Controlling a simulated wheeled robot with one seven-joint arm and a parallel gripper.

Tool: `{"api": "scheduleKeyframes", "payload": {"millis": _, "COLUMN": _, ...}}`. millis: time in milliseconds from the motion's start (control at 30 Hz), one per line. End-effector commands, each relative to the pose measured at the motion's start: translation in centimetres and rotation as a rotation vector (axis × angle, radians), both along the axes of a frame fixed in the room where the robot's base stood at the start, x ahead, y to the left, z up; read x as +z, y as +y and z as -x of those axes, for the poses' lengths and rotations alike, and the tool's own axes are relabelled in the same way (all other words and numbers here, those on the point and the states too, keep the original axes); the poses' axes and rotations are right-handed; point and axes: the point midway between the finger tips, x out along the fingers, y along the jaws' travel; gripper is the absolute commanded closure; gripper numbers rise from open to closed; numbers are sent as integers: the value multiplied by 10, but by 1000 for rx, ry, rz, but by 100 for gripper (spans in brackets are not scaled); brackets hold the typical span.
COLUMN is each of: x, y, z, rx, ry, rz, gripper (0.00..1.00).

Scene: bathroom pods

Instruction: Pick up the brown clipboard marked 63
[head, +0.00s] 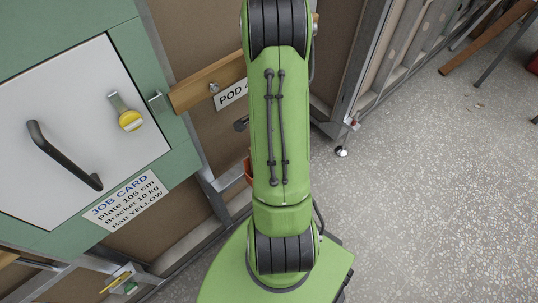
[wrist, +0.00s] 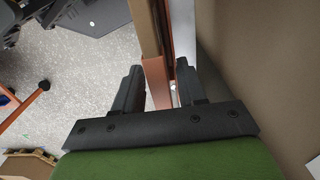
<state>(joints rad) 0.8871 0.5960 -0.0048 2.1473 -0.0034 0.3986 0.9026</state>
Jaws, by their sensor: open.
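No clipboard marked 63 can be made out in either view. In the wrist view my gripper (wrist: 158,72) is open, with its two dark fingers apart. An orange-brown upright piece (wrist: 156,82) shows between the fingers, seen edge-on, below a tan wooden strip (wrist: 144,28). I cannot tell whether it is the clipboard, and no number shows on it. In the head view my green arm covers the middle, and the gripper is hidden behind it. A small orange-red edge (head: 248,172) shows just left of the arm.
A brown wall panel (wrist: 265,70) stands close on the right in the wrist view. Speckled floor (head: 440,180) is open on the right.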

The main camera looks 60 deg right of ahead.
Motion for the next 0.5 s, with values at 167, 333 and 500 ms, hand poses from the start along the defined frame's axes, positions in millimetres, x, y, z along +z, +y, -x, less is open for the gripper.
{"api": "scheduleKeyframes", "payload": {"millis": 167, "x": -11, "y": 0, "z": 0, "rx": 0, "ry": -1, "rz": 1, "gripper": 60}}
{"api": "scheduleKeyframes", "payload": {"millis": 333, "x": -10, "y": 0, "z": 0, "rx": 0, "ry": 0, "rz": 1, "gripper": 67}}
{"api": "scheduleKeyframes", "payload": {"millis": 500, "x": -10, "y": 0, "z": 0, "rx": 0, "ry": 0, "rz": 1, "gripper": 93}}
